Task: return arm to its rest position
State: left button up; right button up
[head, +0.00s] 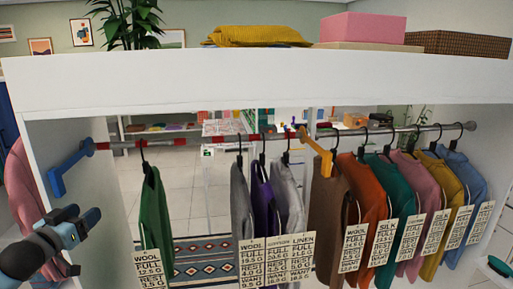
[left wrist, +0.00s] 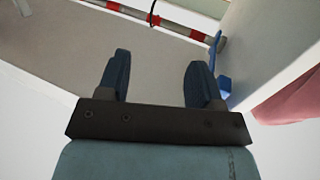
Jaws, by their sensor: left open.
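My left gripper (head: 82,219) is at the lower left of the head view, beside the left wall of the wardrobe. In the left wrist view, its two blue fingers (left wrist: 155,82) stand apart with nothing between them. The red-and-grey rail (left wrist: 185,23) runs across the top of that view, beyond the fingertips. My right gripper does not show in either view.
The wardrobe's left panel (head: 80,180) is close to my left gripper. A blue bracket (head: 70,168) is on it. A green garment (head: 155,215) hangs alone on the left; several others hang further right. A pink garment (head: 24,190) is outside, left.

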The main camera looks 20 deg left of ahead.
pick_arm(q)
jog(key=s+d+f+m+g+h, duration=0.1)
jog(key=s+d+f+g, duration=0.1)
jog(key=d+f, duration=0.6)
jog(key=s+d+f+g+h, duration=0.15)
jog(key=d+f, duration=0.25)
jog(key=f, duration=0.8)
jog(key=s+d+f+m+g, duration=0.1)
jog(key=s+d+f, duration=0.1)
jog(key=d+f, duration=0.55)
jog(key=s+d+f+m+h, duration=0.1)
jog(key=s+d+f, duration=0.1)
jog(key=d, duration=0.5)
jog(key=s+d+f+m+g+h, duration=0.1)
jog(key=s+d+f, duration=0.1)
jog(key=d+f, duration=0.3)
jog(key=s+d+f+m+g+h, duration=0.1)
jog(key=s+d+f+h, duration=0.1)
jog(key=d, duration=0.7)
jog(key=shift+s+d+f, duration=0.3)
jog(key=shift+d+f, duration=0.05)
jog(key=shift+f, duration=0.45)
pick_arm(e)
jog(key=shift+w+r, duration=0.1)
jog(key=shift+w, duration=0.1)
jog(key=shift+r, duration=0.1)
